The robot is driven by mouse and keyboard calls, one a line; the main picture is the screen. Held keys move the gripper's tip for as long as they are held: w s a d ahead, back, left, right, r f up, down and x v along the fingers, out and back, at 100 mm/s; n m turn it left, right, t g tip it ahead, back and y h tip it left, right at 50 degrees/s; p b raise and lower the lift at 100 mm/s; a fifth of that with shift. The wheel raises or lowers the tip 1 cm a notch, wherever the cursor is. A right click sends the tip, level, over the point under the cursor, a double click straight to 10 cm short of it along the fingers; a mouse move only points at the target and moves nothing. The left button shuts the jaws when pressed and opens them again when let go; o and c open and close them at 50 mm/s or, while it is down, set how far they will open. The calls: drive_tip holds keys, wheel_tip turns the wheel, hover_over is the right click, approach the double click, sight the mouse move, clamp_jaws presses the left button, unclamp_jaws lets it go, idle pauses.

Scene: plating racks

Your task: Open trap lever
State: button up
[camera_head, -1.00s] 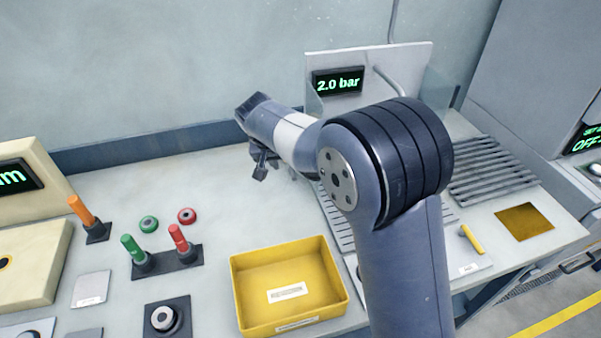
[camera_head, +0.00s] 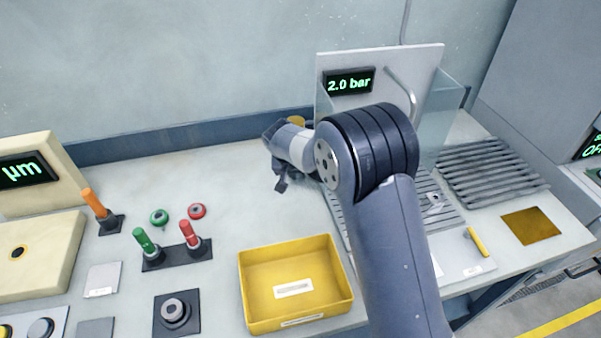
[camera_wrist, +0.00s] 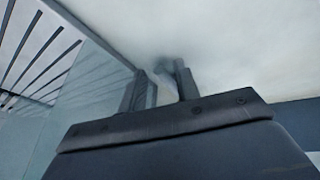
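A small yellow lever (camera_head: 478,242) lies tilted on a pale labelled plate at the right front of the bench. No readable label tells me whether it is the trap lever. My gripper (camera_head: 279,185) is over the bench, left of the slotted grate and well away from the yellow lever, with my arm bent between them. In the wrist view my gripper (camera_wrist: 162,88) has its two fingers apart, with only a blurred pale surface seen between them. The yellow lever does not show in the wrist view.
A yellow bin (camera_head: 345,307) stands at the front. Green (camera_head: 147,243) and red (camera_head: 189,236) upright handles and an orange one (camera_head: 95,203) stand to its left. A clear panel (camera_head: 440,115) rises beside the 2.0 bar display (camera_head: 348,82).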

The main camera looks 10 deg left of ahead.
clamp_jaws()
drive_tip(key=shift+w+d+n+y+b, duration=0.1)
drive_tip(key=shift+d+n+y+b, duration=0.25)
drive_tip(key=shift+n+b, duration=0.25)
drive_tip(key=shift+o, duration=0.8)
unclamp_jaws()
drive_tip(key=b+v, duration=0.1)
drive_tip(key=v, duration=1)
